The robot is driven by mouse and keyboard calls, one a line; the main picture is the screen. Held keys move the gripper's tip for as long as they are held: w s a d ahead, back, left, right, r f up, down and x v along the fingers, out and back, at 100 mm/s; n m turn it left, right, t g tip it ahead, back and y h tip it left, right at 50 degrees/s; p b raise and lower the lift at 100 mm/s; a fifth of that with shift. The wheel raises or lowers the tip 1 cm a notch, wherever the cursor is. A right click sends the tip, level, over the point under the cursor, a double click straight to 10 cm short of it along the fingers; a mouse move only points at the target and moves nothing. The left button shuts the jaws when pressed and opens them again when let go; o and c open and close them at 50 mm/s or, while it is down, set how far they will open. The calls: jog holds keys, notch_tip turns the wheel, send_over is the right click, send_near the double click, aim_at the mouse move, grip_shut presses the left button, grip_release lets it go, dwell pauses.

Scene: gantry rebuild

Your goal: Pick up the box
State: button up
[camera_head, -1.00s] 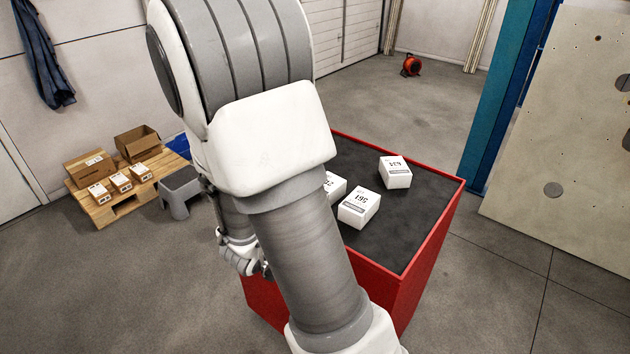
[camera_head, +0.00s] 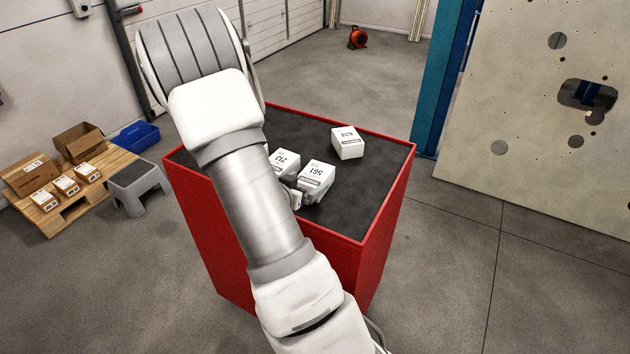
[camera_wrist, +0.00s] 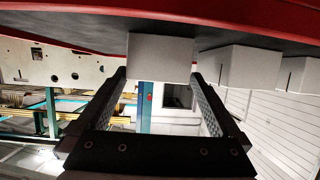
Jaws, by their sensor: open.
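Three white boxes stand on the dark top of a red cabinet (camera_head: 374,205). The nearest, a box marked 561 (camera_head: 316,175), is beside a box marked 212 (camera_head: 284,159). A third box (camera_head: 347,142) stands apart, farther back and right. My gripper is mostly hidden behind my arm in the head view, close to the near boxes. The wrist view is upside down. There my open gripper (camera_wrist: 158,76) has one black finger on each side of a white box (camera_wrist: 160,52). I cannot tell how far the fingertips reach along its sides.
In the wrist view another white box (camera_wrist: 241,69) is right of the right finger. The cabinet's raised red rim (camera_head: 300,227) runs in front of the boxes. A grey step stool (camera_head: 138,187) and a pallet with cartons (camera_head: 62,215) stand left. A blue post (camera_head: 438,85) rises behind right.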

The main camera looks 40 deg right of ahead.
aim_at(315, 179)
jog(key=x, duration=0.5)
jog(key=shift+s+f, duration=0.15)
jog(key=shift+f, duration=0.05)
jog(key=shift+c, duration=0.2)
jog(key=c, duration=1.3)
jog(key=shift+c, duration=0.2)
jog(key=shift+r, duration=0.1)
